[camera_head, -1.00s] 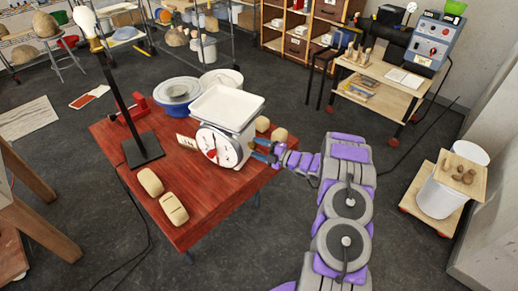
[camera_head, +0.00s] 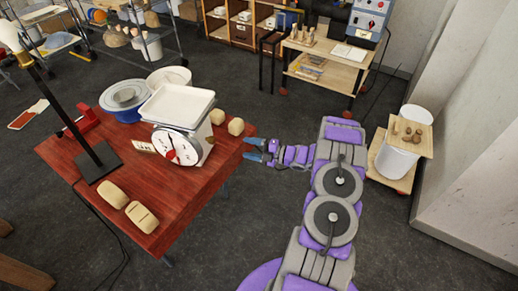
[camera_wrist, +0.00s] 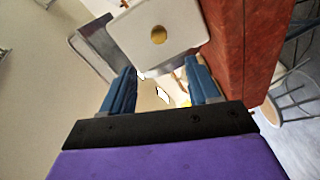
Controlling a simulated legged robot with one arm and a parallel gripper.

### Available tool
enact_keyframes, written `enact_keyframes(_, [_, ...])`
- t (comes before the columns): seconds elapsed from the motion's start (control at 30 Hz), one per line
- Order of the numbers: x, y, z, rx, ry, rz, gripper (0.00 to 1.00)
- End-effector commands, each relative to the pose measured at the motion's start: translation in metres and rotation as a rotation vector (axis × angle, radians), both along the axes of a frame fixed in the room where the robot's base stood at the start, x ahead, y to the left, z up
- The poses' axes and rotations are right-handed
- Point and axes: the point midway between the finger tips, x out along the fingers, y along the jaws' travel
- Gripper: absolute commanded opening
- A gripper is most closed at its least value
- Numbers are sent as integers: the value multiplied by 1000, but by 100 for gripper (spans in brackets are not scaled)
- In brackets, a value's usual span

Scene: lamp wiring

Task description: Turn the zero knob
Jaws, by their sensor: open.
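The white dial scale (camera_head: 193,147) stands on the red table, with its square pan (camera_head: 177,105) on top. A red mark is on its dial face. In the wrist view the scale's pale housing (camera_wrist: 185,22) shows a round gold disc (camera_wrist: 158,35), which looks like the zero knob. The disc is hidden in the head view. My gripper (camera_head: 247,149) is right of the scale, by the table's right edge, apart from the scale. In the wrist view its two blue fingers (camera_wrist: 160,75) are spread and empty, with the gold disc beyond the gap between them.
The red table (camera_head: 180,190) also holds a black lamp stand (camera_head: 90,150), bowls (camera_head: 122,97) and several tan blocks (camera_head: 142,216). Two tan lumps (camera_head: 236,126) sit close behind my gripper. A white bucket (camera_head: 398,160) stands at the right. Floor between is clear.

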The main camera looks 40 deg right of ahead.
Motion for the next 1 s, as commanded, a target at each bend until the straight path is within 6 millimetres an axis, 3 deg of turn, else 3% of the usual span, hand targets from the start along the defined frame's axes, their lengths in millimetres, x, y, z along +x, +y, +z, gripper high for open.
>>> enact_keyframes(0.1, [-15, -11, 1, 0, 1, -2, 61])
enact_keyframes(0.33, [-28, -19, 1, 0, 0, 1, 61])
enact_keyframes(1.0, [-22, -21, 3, -14, 17, -12, 61])
